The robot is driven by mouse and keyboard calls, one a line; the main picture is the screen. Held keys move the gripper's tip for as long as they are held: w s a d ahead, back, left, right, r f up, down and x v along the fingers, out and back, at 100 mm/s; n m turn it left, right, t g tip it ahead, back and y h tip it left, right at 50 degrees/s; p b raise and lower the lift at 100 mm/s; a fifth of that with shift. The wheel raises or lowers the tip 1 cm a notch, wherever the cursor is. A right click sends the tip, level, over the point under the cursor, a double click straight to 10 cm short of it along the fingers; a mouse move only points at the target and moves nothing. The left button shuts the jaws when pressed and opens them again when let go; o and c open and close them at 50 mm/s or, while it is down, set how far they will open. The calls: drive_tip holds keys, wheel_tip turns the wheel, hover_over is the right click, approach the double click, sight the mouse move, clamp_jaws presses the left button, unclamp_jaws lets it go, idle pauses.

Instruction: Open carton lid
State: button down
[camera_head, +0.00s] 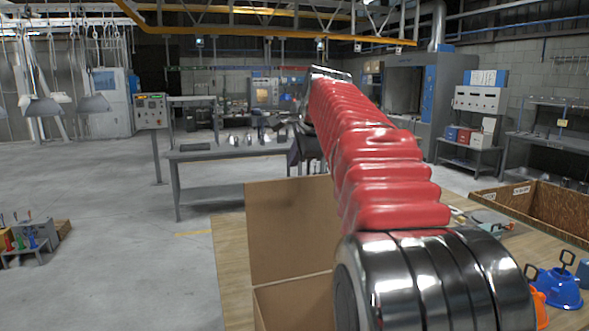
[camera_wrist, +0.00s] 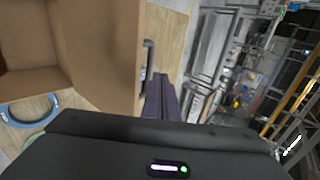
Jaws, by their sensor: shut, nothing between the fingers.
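The brown cardboard carton (camera_head: 290,302) stands on the wooden table in front of me, partly hidden by my arm. Its lid panel (camera_head: 287,228) stands upright at the far side. In the wrist view the lid panel (camera_wrist: 112,45) shows at the upper left, with the carton's inside (camera_wrist: 22,40) visible beyond it. A grey handle-like bar (camera_wrist: 148,70) shows along the panel's edge. My gripper (camera_wrist: 160,80) is shut and empty, close beside that bar on the outer side; I cannot tell whether they touch. In the head view my arm mostly hides the gripper.
An open brown box (camera_head: 540,208) stands at the right of the wooden table (camera_head: 231,265). A blue hood-shaped part with a black handle (camera_head: 557,287) sits near the right edge. A grey workbench (camera_head: 225,150) stands behind. A blue ring (camera_wrist: 30,110) lies beside the carton.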

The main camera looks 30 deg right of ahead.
drive_tip(key=shift+w+r+v, duration=0.15)
drive_tip(key=shift+v, duration=0.65)
drive_tip(key=shift+w+r+v, duration=0.1)
drive_tip(key=shift+r+v, duration=0.05)
drive_tip(key=shift+v, duration=0.65)
drive_tip(key=shift+w+r+v, duration=0.15)
drive_tip(key=shift+v, duration=0.65)
drive_tip(key=shift+d, duration=0.1)
drive_tip(key=s+a+f+n+y, duration=0.1)
drive_tip(key=s+a+f+n, duration=0.45)
drive_tip(key=a, duration=0.45)
drive_tip(key=s+a+f+n+g, duration=0.1)
drive_tip(key=s+a+f+n, duration=0.4)
drive_tip(key=s+f, duration=0.3)
drive_tip(key=s+a+f+n+g+y, duration=0.1)
drive_tip(key=s+a+f+n, duration=0.4)
drive_tip(key=s+f, duration=0.3)
drive_tip(key=s+a+f+n+g, duration=0.1)
drive_tip(key=s+a+f+n, duration=0.4)
drive_tip(key=s+f, duration=0.3)
wheel_tip(320, 180, down, 3)
drive_tip(key=shift+s+a+f, duration=0.1)
drive_tip(key=shift+s+a, duration=0.2)
drive_tip(key=shift+a, duration=0.6)
drive_tip(key=shift+n, duration=0.25)
